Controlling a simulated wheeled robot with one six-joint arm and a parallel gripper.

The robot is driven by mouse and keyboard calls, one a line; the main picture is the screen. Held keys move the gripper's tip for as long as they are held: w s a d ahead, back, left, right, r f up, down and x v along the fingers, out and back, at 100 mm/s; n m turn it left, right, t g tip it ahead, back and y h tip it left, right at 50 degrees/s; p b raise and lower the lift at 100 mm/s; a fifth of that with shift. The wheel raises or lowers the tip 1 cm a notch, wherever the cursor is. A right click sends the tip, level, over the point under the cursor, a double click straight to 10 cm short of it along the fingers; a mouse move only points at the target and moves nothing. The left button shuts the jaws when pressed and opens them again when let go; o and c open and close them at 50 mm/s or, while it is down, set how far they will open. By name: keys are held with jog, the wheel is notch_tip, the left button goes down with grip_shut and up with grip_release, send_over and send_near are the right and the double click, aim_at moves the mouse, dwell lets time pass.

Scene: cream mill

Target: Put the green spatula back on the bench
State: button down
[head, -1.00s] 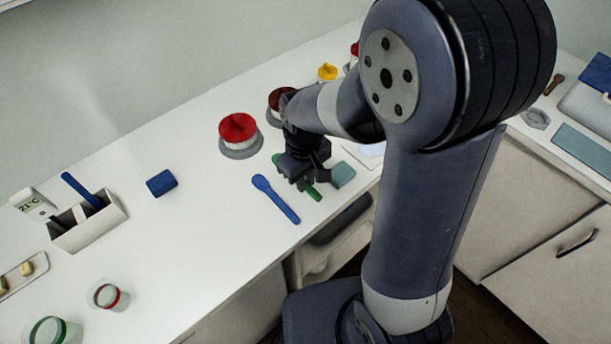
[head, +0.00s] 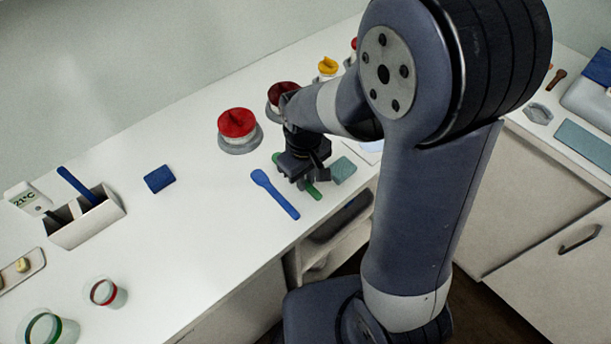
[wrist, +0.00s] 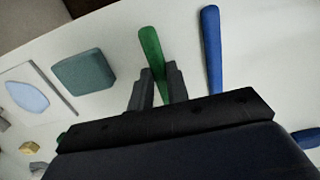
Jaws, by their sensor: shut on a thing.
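The green spatula (head: 314,193) is at the bench top (head: 215,205), with its handle toward the front edge. My gripper (head: 298,181) is shut on it from above. In the wrist view, the green handle (wrist: 151,46) passes between the two fingers of my gripper (wrist: 158,85). My gripper hides the middle of the spatula. I cannot tell whether it touches the bench or hangs just above it. A blue spatula (head: 275,194) lies just to its left in the head view, roughly parallel.
A teal block (head: 343,170) lies close to the right of my gripper. Red-lidded (head: 237,124) and dark-red-lidded (head: 284,94) jars stand behind. A blue sponge (head: 159,179), a utensil box (head: 90,222) and cups are further left.

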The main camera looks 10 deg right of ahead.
jog(key=shift+f+b, duration=0.3)
jog(key=shift+f, duration=0.1)
jog(key=c, duration=1.3)
grip_release()
jog(key=shift+r, duration=0.15)
notch_tip(320, 180, up, 11)
jog(key=shift+w+a+f, duration=0.1)
jog(key=shift+w+f, duration=0.05)
jog(key=shift+f, duration=0.05)
notch_tip(320, 180, down, 11)
jog(key=shift+r, duration=0.1)
jog(key=shift+r+p, duration=0.35)
jog(key=shift+r, duration=0.05)
